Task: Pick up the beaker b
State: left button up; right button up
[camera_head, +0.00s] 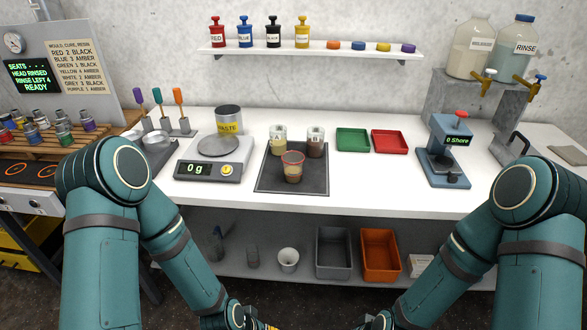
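Beaker b (315,146) stands upright at the back right of a dark grey mat on the white table. It holds dark brown stuff and bears a small white label that seems to read B. Another beaker (278,141), with pale contents and a label that seems to read A, stands to its left. A reddish-rimmed cup (292,168) with brown contents stands in front of both. My two arms come in from the lower left and lower right and bend down to the bottom edge.
The mat (292,188) lies right of a scale (212,161) reading 0 g and a waste can (229,120). Green (353,140) and red (389,141) trays lie to the right, then a blue press (446,150). A shelf (310,50) hangs above. The table front is clear.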

aim_at(314, 141)
jog(key=i+j+z, duration=0.4)
jog(key=i+j, duration=0.45)
